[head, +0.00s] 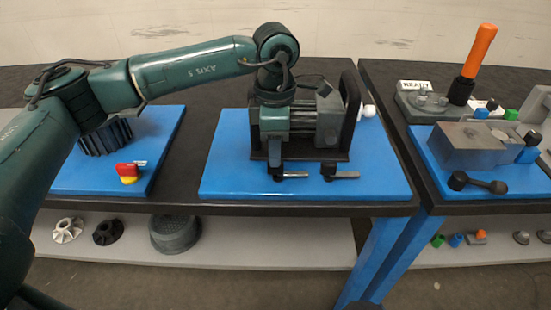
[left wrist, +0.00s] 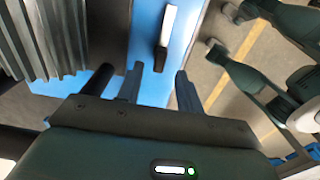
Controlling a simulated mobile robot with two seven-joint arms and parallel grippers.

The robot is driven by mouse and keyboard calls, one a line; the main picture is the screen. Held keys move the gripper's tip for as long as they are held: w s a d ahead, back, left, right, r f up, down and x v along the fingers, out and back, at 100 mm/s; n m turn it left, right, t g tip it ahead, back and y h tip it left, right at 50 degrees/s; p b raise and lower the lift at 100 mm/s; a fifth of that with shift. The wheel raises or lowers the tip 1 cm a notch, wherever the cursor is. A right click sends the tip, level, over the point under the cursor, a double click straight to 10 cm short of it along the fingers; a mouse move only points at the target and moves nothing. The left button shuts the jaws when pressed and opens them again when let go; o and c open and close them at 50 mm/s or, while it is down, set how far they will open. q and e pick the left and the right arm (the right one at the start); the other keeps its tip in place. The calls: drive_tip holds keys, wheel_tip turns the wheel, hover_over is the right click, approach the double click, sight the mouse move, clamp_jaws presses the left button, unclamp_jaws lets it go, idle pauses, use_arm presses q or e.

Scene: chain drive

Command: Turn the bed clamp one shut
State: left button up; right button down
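Two bed clamps with dark lever handles sit at the front of the blue base plate (head: 225,185). The left clamp lever (head: 291,175) and the right clamp lever (head: 345,175) both point to the right in the head view. My left gripper (head: 275,170) reaches down in front of the machine, close beside the left lever; touching cannot be told. In the left wrist view, its two fingers (left wrist: 160,88) are apart with nothing seen between them. A pale lever with a dark end (left wrist: 167,32) lies just beyond the fingers; which clamp it belongs to is unclear. My right gripper is not seen.
The grey machine (head: 328,118) with a black upright plate stands behind the clamps. A red and yellow switch (head: 127,172) is on the left mat. The right-hand table holds an orange-handled lever (head: 479,50) and a grey block (head: 475,145).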

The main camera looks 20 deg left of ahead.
use_arm(q)
drive_tip(key=shift+f, duration=2.2)
drive_tip(key=shift+c, duration=0.2)
clamp_jaws()
